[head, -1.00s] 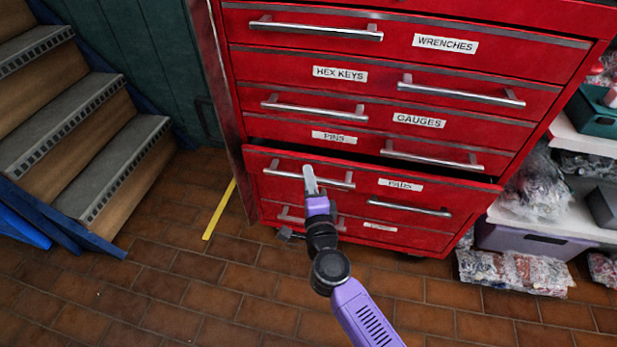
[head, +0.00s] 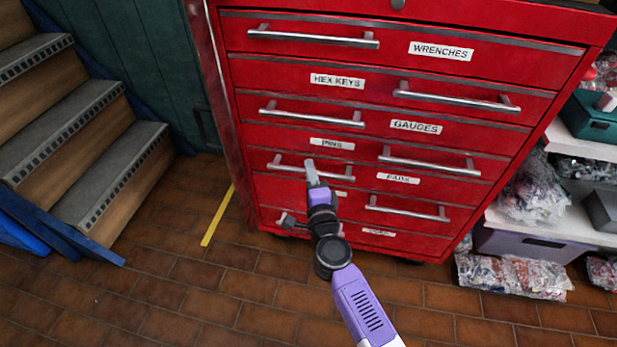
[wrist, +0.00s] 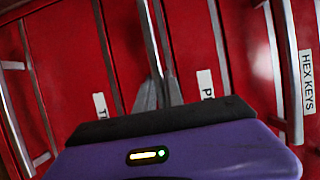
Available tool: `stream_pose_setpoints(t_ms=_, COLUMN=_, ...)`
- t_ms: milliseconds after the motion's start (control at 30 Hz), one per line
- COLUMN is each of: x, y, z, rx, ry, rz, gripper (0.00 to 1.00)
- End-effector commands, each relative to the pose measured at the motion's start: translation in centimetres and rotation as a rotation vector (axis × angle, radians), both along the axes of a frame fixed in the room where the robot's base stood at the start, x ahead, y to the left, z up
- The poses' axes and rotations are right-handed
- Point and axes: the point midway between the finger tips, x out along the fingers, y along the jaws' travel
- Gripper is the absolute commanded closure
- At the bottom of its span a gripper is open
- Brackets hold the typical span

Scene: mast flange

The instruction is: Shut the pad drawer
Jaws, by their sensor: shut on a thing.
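The pad drawer (head: 440,184), with a "PADS" label at its right, is in the lower part of the red tool chest. Its front now looks level with the drawers around it, and no dark gap shows above it. Its metal handle (head: 285,166) is at the left side of the front. My gripper (head: 311,172) is shut on this handle, near its middle. In the wrist view the grey fingers (wrist: 157,95) meet the handle bar (wrist: 152,40). My gripper partly hides the label of the drawer below.
Other drawers, labelled "PINS" (head: 331,143), "GAUGES" (head: 415,127), "HEX KEYS" (head: 337,80) and "WRENCHES" (head: 440,51), look closed. Wooden steps (head: 100,170) stand at left, shelves with bagged parts (head: 535,190) at right. The brick-patterned floor (head: 200,300) in front is clear.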

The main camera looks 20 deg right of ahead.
Motion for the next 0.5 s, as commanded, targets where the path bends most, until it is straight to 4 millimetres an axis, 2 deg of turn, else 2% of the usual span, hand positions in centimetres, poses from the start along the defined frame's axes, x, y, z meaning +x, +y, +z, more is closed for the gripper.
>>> stream_pose_setpoints(t_ms=233, x=0.10, y=-0.20, z=0.04, rx=0.002, ry=-0.001, rz=-0.004, gripper=1.00)
stream_pose_setpoints(t_ms=267, x=0.10, y=-0.20, z=0.05, rx=0.002, ry=-0.001, rz=-0.005, gripper=0.81)
stream_pose_setpoints(t_ms=333, x=0.09, y=-0.21, z=0.05, rx=0.002, ry=-0.001, rz=-0.005, gripper=0.68)
stream_pose_setpoints(t_ms=500, x=0.07, y=-0.16, z=0.06, rx=0.002, ry=-0.001, rz=-0.004, gripper=0.65)
